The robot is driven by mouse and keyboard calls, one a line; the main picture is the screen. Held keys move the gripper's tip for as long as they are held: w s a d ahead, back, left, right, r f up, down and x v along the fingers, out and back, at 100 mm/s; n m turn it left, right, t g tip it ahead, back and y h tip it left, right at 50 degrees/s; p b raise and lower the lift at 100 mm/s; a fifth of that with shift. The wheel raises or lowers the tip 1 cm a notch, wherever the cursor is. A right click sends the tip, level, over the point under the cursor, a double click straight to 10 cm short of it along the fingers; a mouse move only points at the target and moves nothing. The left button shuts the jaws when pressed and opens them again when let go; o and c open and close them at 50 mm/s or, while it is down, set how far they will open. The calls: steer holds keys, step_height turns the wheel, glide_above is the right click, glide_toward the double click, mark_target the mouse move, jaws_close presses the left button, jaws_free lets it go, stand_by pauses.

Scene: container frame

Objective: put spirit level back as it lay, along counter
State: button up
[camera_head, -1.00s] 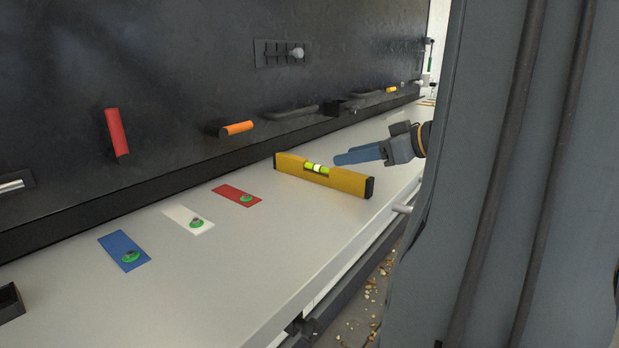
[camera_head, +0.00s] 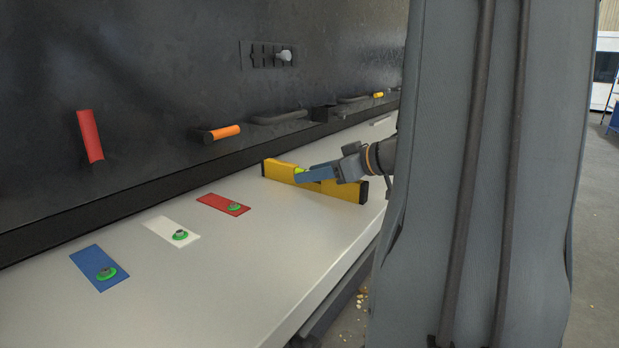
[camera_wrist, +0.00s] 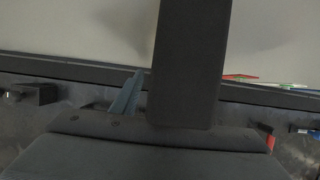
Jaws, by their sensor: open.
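One blue-grey finger (camera_wrist: 127,95) shows in the wrist view, where I cannot make out the level.
An orange handle (camera_head: 222,132) and a red handle (camera_head: 90,137) project from the dark back wall. Bare counter lies in front of the level.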

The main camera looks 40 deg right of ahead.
steer(key=shift+w+a+f, duration=0.2)
steer(key=shift+w+f, duration=0.1)
steer(key=shift+w, duration=0.3)
jaws_close()
steer(key=shift+r, duration=0.1)
